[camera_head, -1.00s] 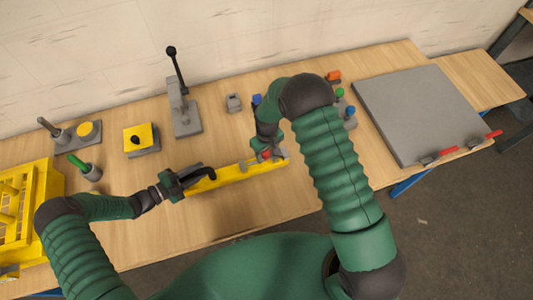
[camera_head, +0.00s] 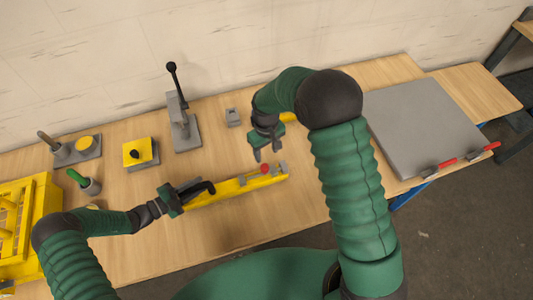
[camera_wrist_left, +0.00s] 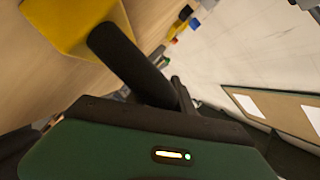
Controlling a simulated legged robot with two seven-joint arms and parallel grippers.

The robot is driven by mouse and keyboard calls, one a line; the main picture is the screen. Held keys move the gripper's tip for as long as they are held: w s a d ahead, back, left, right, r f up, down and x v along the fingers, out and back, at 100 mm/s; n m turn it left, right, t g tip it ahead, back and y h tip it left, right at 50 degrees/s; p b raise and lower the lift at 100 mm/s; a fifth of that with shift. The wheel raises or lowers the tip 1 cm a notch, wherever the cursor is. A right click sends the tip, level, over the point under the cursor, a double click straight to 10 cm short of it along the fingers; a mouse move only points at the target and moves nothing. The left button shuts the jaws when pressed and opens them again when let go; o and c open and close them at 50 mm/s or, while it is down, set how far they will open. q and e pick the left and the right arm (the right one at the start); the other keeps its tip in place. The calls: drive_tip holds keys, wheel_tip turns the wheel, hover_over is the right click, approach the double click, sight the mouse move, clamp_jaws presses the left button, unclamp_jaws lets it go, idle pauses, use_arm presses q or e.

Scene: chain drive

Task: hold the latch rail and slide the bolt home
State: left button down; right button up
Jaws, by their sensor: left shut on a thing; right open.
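The latch rail (camera_head: 222,192) is a long yellow bar lying on the table in the head view. The bolt's red knob (camera_head: 265,169) sits on its right part, between small grey blocks and close to the right one. My left gripper (camera_head: 205,190) is shut on the left end of the rail. In the left wrist view a dark finger lies against the yellow rail (camera_wrist_left: 70,22); the other side of the grip is hidden. My right gripper (camera_head: 267,152) is open and empty, pointing down just behind and above the red knob, apart from it.
Behind the rail stand a grey lever press (camera_head: 183,130), a yellow-topped block (camera_head: 138,151) and a small grey block (camera_head: 233,117). A yellow crate (camera_head: 40,215) is at left, and a large grey panel (camera_head: 425,125) at right. The table in front of the rail is clear.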

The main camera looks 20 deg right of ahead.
use_arm(q)
drive_tip(key=shift+s+f, duration=0.15)
drive_tip(key=shift+f, duration=0.2)
drive_tip(key=c, duration=1.3)
unclamp_jaws()
drive_tip(key=shift+o, duration=1.3)
drive_tip(key=shift+w+a, duration=0.1)
drive_tip(key=shift+w, duration=0.15)
drive_tip(key=shift+s+a+r, duration=0.1)
drive_tip(key=shift+r, duration=0.1)
